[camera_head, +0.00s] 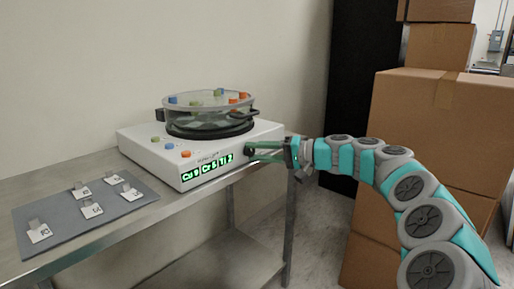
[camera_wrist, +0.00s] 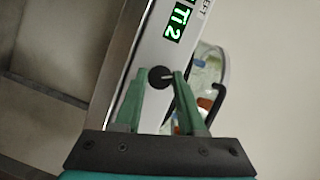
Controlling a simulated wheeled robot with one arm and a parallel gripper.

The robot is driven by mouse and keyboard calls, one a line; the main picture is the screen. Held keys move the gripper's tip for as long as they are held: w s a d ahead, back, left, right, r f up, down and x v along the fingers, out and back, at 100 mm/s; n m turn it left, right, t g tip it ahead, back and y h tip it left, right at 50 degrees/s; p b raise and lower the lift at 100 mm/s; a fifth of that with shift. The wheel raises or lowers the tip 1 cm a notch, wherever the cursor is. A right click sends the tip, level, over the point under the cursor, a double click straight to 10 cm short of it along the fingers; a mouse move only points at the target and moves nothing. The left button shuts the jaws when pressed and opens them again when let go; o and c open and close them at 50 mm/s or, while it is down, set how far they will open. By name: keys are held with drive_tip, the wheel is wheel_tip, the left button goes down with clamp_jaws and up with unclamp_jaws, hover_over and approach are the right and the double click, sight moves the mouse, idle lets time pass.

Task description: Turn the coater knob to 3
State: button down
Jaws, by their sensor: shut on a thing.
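The coater (camera_head: 160,157) is a white box on the metal table, with a round clear-lidded chamber (camera_head: 208,110) on top. Its green display (camera_head: 207,167) reads Cu, Cr and Ti with digits, and Ti shows 2. The display's Ti 2 also shows in the wrist view (camera_wrist: 177,22). My gripper (camera_head: 252,150) reaches the right end of the coater's front from the right. In the wrist view its green fingers (camera_wrist: 160,92) are on either side of the black round knob (camera_wrist: 160,77), which has a pale pointer line.
A grey mat (camera_head: 65,229) with several white labelled pieces lies on the metal table (camera_head: 37,187) left of the coater. Small coloured blocks sit on the coater and its lid. Cardboard boxes (camera_head: 425,120) stand at the right, behind my arm.

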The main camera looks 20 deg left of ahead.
drive_tip(key=shift+f+m, duration=0.1)
drive_tip(key=shift+m, duration=0.4)
drive_tip(key=shift+y, duration=0.3)
drive_tip(key=c, duration=0.5)
unclamp_jaws()
drive_tip(key=d, duration=0.7)
drive_tip(key=shift+d+r, duration=0.3)
drive_tip(key=shift+d, duration=0.1)
